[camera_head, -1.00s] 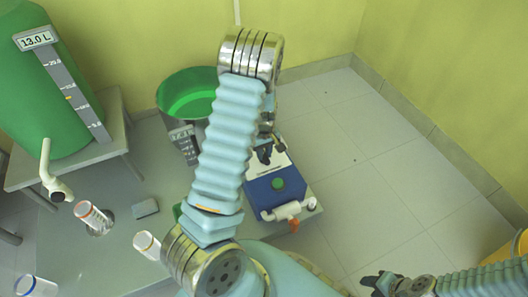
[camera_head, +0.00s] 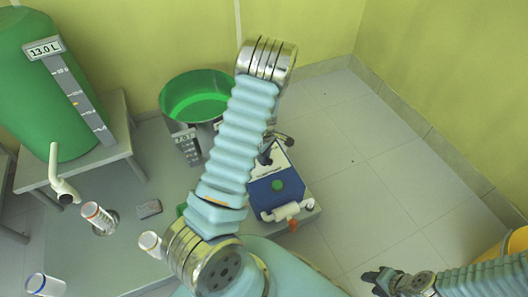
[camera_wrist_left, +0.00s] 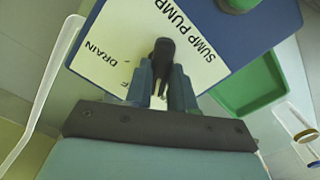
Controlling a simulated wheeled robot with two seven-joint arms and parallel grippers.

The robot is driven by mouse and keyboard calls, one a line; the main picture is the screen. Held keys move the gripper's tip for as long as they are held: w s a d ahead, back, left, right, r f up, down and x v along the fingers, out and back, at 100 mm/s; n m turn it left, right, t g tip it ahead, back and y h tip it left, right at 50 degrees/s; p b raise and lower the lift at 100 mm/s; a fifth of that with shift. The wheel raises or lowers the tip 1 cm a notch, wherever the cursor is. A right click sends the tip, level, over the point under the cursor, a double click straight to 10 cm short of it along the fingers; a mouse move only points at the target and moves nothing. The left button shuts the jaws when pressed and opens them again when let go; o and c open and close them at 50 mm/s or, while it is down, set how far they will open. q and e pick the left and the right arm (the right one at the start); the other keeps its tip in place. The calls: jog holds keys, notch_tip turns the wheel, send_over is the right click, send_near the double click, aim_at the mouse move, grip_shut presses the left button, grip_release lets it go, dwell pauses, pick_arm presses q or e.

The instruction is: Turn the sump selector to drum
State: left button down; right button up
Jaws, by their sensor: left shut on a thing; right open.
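The sump pump box (camera_head: 280,190) is blue with a white label panel and a green round button; it stands right of my left arm in the head view. The sump selector (camera_wrist_left: 164,50) is a black lever on the white panel in the left wrist view. My left gripper (camera_wrist_left: 161,88) is shut on this lever, one finger on each side. "SUMP PUMP" reads right of the lever and "DRAIN" left; other lettering is covered by the fingers. No drum marking is readable. My right gripper (camera_head: 376,281) is open and empty, low in the head view.
A green drum (camera_head: 45,95) with a 13.0 L display stands on a grey stand at left. A green-lined bucket (camera_head: 195,97) is behind my left arm. A white valve with an orange part (camera_head: 292,209) fronts the box. Floor at right is clear.

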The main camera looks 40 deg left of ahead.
pick_arm(q)
jog(key=shift+n+p, duration=0.5)
jog(key=shift+n, duration=0.6)
jog(key=c, duration=1)
grip_release()
jog(key=shift+o, duration=0.2)
notch_tip(320, 180, up, 14)
jog(key=p, duration=0.3)
jog(key=shift+f, duration=0.1)
